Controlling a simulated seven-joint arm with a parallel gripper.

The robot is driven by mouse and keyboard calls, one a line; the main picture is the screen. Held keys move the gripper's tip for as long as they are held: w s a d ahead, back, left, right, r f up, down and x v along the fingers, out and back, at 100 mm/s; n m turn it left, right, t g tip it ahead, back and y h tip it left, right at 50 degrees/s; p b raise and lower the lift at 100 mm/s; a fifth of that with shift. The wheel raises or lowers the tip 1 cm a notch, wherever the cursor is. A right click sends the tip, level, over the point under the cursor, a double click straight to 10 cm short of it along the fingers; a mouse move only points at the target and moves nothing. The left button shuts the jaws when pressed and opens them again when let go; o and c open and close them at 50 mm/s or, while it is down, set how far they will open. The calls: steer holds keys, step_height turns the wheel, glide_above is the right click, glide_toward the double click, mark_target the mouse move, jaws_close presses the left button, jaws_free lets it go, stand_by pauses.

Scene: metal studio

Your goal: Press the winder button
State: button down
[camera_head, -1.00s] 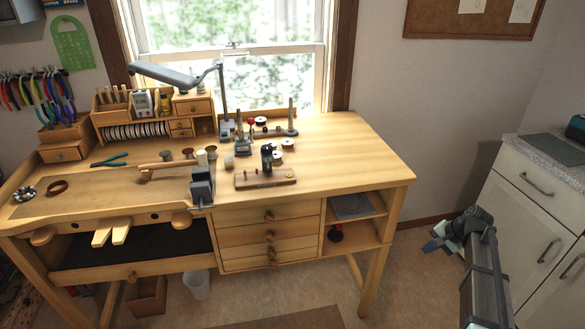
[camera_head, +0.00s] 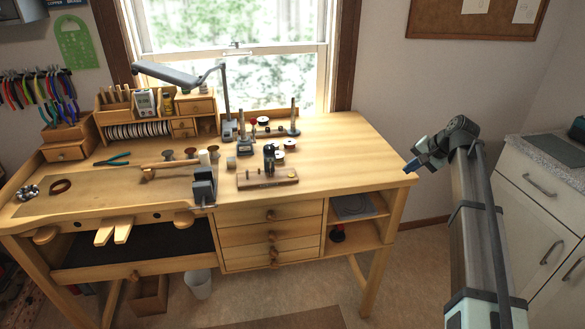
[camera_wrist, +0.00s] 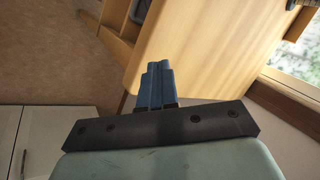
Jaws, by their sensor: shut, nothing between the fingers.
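A small device that looks like the winder (camera_head: 268,157) stands upright near the middle of the workbench. It has a dark post on a wooden base (camera_head: 262,181). A small yellowish round spot that may be its button (camera_head: 291,175) sits at the right end of the base. My gripper (camera_head: 409,170) is in the air by the bench's right front corner, well to the right of the winder. Its blue fingers are shut and empty. In the wrist view the closed fingers (camera_wrist: 157,68) point toward the bench's side; the winder is not in that view.
The workbench top (camera_head: 345,150) is bare on its right part. Several spools and posts stand behind the winder, and a dark vise (camera_head: 204,186) is to its left. A grey lamp (camera_head: 178,74) arches over the back. A white cabinet (camera_head: 540,200) stands at the right.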

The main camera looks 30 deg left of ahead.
steer(key=s+a+r+n+h, duration=0.2)
steer(key=s+a+r+n, duration=0.3)
steer(key=s+a, duration=0.6)
steer(key=s+a+r+n+h, duration=0.2)
steer(key=s+a+r+n, duration=0.3)
steer(key=a, duration=1.2)
steer(key=s+r, duration=0.3)
steer(key=s, duration=0.3)
steer(key=shift+a+t, duration=0.3)
steer(key=shift+a, duration=0.1)
steer(key=shift+s, duration=0.1)
glide_above(292, 174)
steer(key=s, duration=0.1)
steer(key=f, duration=0.7)
steer(key=d+f, duration=0.1)
steer(key=f, duration=0.3)
steer(key=shift+f, duration=0.35)
steer(key=shift+x, duration=0.9)
steer(key=shift+s+d, duration=0.1)
steer(key=shift+s, duration=0.05)
steer(key=shift+f, duration=0.1)
